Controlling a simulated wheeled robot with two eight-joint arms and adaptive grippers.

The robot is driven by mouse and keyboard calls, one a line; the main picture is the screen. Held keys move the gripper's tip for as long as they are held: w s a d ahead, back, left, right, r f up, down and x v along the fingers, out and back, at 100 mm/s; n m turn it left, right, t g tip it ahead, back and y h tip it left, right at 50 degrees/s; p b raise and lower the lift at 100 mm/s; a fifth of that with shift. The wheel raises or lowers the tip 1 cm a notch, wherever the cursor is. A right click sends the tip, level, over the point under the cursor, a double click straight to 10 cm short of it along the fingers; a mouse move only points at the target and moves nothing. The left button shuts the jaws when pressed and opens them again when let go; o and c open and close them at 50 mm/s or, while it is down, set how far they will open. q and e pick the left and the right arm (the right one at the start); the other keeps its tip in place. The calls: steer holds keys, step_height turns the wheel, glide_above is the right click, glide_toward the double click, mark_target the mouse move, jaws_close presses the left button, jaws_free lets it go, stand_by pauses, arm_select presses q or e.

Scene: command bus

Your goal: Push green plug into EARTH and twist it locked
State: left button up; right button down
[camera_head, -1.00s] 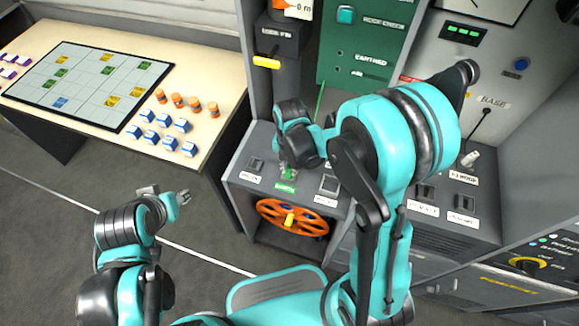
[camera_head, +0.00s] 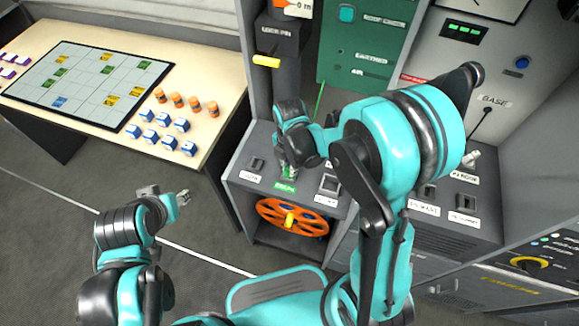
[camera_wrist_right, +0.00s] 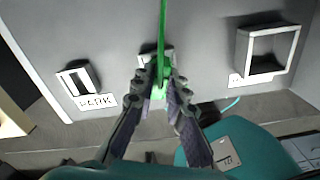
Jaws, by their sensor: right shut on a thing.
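The green plug (camera_wrist_right: 158,86) is between the fingertips of my right gripper (camera_wrist_right: 160,80), which is shut on it. Its green cord (camera_wrist_right: 162,25) runs up past the fingers. In the head view my right gripper (camera_head: 289,168) points down at the console, just behind the green EARTH label (camera_head: 285,187). The EARTH socket is mostly hidden by the plug and fingers, so I cannot tell how deep the plug sits or how it is turned. My left gripper (camera_head: 184,197) is over the floor at left, away from the console; its fingers are too small to judge.
A square socket frame (camera_wrist_right: 267,50) and a narrow PARK slot (camera_wrist_right: 78,78) flank the plug on the console. An orange wheel (camera_head: 290,217) sits in the recess below. A table (camera_head: 215,90) with a grid board and small blocks stands at left.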

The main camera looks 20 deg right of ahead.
steer(key=m, duration=0.3)
steer(key=shift+m+b, duration=0.3)
steer(key=shift+m, duration=0.8)
steer(key=c, duration=1.5)
jaws_free()
steer(key=shift+f, duration=0.1)
steer(key=shift+o, duration=0.2)
step_height(320, 180, up, 12)
steer(key=s+d+r+m+t, duration=0.1)
steer(key=s+d+m+t, duration=0.1)
steer(key=s+m, duration=0.3)
steer(key=s+d+r+m+t, duration=0.2)
steer(key=s+m+t, duration=0.3)
steer(key=m, duration=0.9)
steer(key=shift+d, duration=0.35)
